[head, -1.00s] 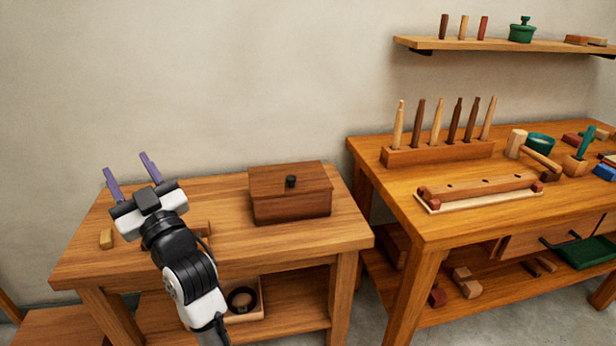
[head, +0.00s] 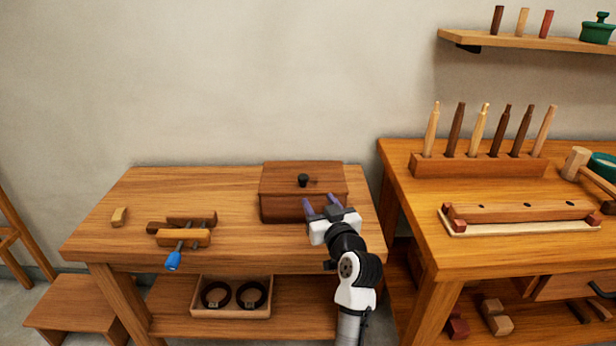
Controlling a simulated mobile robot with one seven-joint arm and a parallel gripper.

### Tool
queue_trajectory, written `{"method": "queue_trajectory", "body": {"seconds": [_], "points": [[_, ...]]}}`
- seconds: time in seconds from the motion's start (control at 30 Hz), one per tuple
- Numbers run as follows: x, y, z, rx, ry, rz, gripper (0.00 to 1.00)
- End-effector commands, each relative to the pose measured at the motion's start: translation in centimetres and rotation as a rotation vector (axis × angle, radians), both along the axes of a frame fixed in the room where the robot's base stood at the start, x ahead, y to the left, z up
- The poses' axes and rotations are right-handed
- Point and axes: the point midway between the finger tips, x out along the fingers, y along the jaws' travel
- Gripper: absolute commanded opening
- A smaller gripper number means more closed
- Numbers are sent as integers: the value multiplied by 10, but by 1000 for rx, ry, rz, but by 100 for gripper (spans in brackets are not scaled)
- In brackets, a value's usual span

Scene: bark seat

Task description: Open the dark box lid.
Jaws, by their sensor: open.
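The dark box (head: 282,207) stands at the back right of the left, lower table. Its lid (head: 282,180) lies flat and closed on top, with a small black knob (head: 303,180) near the middle. My gripper (head: 320,204) is open and empty, its two purple fingers pointing at the front right part of the box. The fingers and white palm hide part of the box's front. I cannot tell whether the fingertips touch the box.
A higher bench (head: 400,165) with a peg rack (head: 480,166) stands close on the right. A wall shelf (head: 520,41) hangs above it.

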Motion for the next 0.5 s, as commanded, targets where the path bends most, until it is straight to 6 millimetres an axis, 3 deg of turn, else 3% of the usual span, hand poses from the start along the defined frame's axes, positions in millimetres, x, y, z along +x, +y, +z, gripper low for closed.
{"method": "queue_trajectory", "body": {"seconds": [0.5], "points": [[96,33,4,-1,-1,1,48]]}}
